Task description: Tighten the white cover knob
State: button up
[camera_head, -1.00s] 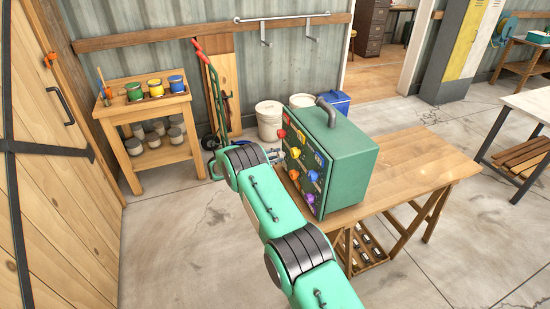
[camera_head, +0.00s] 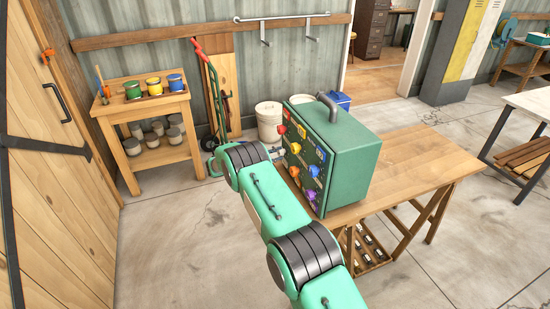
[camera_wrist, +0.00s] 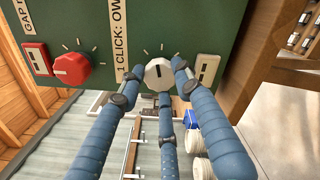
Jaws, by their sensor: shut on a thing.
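The white cover knob (camera_wrist: 159,74) is on the green panel (camera_wrist: 190,25) in the wrist view, with a dark line across its face and short tick marks around it. The three blue fingers of my gripper (camera_wrist: 158,82) reach up to it, with fingertips at its left, right and lower edge, shut on it. The panel is the front of the green box (camera_head: 348,165) on the wooden table in the head view. There, the white knob cannot be made out, and my arm hides most of my gripper.
Several coloured knobs, including a yellow one (camera_head: 295,148), cover the box front. The wooden table (camera_head: 425,165) is bare right of the box.

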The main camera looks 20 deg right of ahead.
jog(key=shift+f+m+b, duration=0.15)
jog(key=shift+m+b, duration=0.55)
jog(key=shift+m, duration=0.5)
jog(key=o, duration=1.2)
jog(key=shift+a, duration=0.15)
jog(key=a, duration=1.1)
jog(key=shift+a, duration=0.35)
jog(key=shift+r, duration=0.2)
